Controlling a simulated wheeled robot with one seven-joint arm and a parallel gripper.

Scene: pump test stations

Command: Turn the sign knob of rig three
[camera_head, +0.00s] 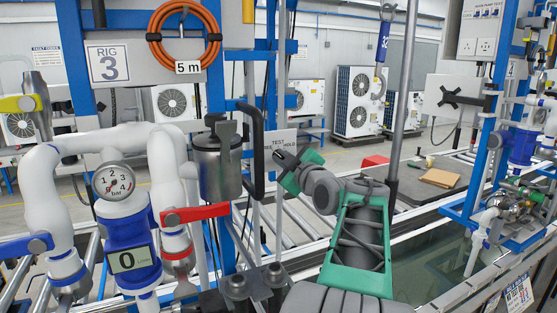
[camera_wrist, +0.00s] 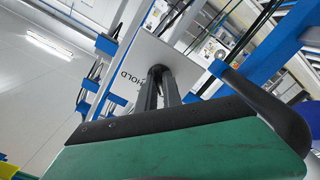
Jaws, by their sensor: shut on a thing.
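The Rig 3 label (camera_head: 109,62) is at the left in the head view. The sign of the rig, a pale plate (camera_head: 284,137) reading "TEST" and "HOLD", stands right of the rig's black handle. My gripper (camera_head: 279,158) reaches its lower part. In the wrist view the plate (camera_wrist: 187,64) is tilted, and my gripper (camera_wrist: 157,78) is shut on a small dark knob at its face. The fingers cover most of the knob. Part of the lettering is hidden, so I cannot tell which way the knob points.
A black curved handle (camera_head: 258,155) and a grey metal canister (camera_head: 217,165) stand close left of my gripper. A red lever (camera_head: 195,213) and a pressure gauge (camera_head: 113,182) are further left. A water tank (camera_head: 432,262) lies to the right.

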